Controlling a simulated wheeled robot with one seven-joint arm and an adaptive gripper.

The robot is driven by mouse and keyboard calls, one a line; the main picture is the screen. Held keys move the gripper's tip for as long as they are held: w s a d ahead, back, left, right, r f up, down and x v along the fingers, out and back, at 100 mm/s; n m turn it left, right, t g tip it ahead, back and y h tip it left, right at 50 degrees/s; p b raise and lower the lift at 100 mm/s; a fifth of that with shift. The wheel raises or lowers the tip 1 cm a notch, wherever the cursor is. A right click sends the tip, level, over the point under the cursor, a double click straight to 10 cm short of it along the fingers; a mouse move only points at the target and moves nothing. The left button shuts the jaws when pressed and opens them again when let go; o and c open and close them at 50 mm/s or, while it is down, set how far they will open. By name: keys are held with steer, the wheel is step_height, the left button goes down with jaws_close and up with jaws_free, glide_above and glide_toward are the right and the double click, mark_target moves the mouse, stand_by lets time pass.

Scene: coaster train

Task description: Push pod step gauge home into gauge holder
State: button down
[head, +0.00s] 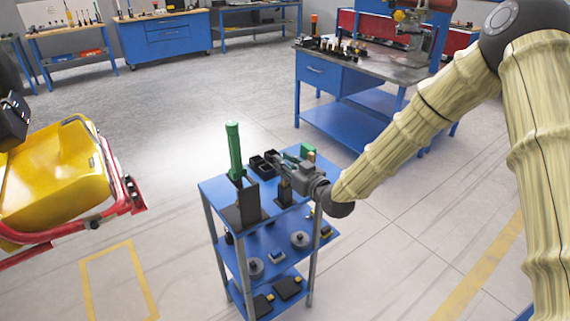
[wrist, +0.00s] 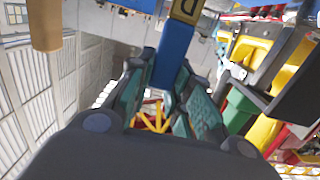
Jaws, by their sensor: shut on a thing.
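My gripper (wrist: 163,95) is shut on a blue bar (wrist: 173,52) with a yellow, letter-marked end (wrist: 187,9), which I take to be the pod step gauge. The bar lies between the two teal-padded fingers in the wrist view. In the head view my gripper (head: 284,160) is low over the top of the blue cart (head: 214,190), and I cannot make the bar out there. A dark upright block (head: 285,192) stands just below the gripper; I cannot tell whether it is the gauge holder. How the bar sits against any holder is hidden.
A green cylinder (head: 234,150) stands upright left of the gripper, behind a black upright plate (head: 249,200). A black open bin (head: 263,164) is close behind. A blue workbench (head: 330,80) stands behind right; a yellow-and-red car (head: 60,175) is at left.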

steer(key=shift+f+b, duration=0.3)
steer(key=shift+f, duration=0.1)
steer(key=c, duration=1.2)
jaws_free()
steer(key=shift+c, duration=0.2)
steer(key=shift+o, duration=0.5)
steer(key=o, duration=0.7)
steer(key=shift+s, duration=0.1)
steer(key=shift+v, duration=3.45)
steer(key=shift+r, duration=0.1)
